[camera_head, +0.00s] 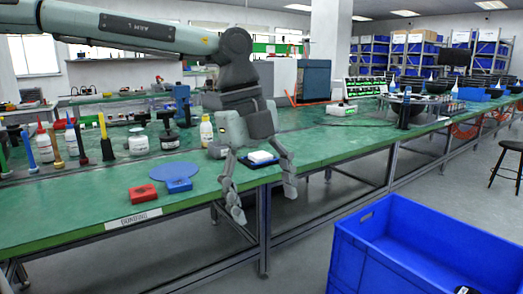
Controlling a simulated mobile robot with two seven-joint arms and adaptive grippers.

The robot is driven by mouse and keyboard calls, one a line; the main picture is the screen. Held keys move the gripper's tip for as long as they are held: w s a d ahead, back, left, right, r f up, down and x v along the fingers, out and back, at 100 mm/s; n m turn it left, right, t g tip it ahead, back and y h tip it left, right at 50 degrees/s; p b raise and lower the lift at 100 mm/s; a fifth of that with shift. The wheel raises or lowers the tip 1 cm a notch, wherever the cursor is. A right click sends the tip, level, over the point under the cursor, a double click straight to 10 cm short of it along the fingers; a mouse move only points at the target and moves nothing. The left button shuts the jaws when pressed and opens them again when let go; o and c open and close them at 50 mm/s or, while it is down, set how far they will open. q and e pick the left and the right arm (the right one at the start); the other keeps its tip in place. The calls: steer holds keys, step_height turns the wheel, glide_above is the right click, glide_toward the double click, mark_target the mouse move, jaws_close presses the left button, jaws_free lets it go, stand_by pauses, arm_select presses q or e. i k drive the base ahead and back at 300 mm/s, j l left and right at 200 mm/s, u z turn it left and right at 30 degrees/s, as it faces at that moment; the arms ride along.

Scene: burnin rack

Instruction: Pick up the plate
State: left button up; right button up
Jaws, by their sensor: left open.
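A flat round blue plate (174,171) lies on the green bench top, left of my left gripper. A blue block beside its front edge overlaps it in the picture. My left gripper (263,196) hangs from the arm that comes in from the upper left. Its two fingers are spread wide, with nothing held between them. They point down near the bench's front edge, apart from the plate. My right gripper does not show.
A red block (143,193) and a blue block (179,185) lie near the plate. A white item on a dark base (261,157) shows behind my fingers. Bottles, including a white jar (138,142), stand left. A large blue crate (372,243) stands on the floor at right.

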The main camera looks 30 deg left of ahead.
mark_target(259, 156)
steer(key=i+j, duration=1.1)
steer(key=i, duration=0.15)
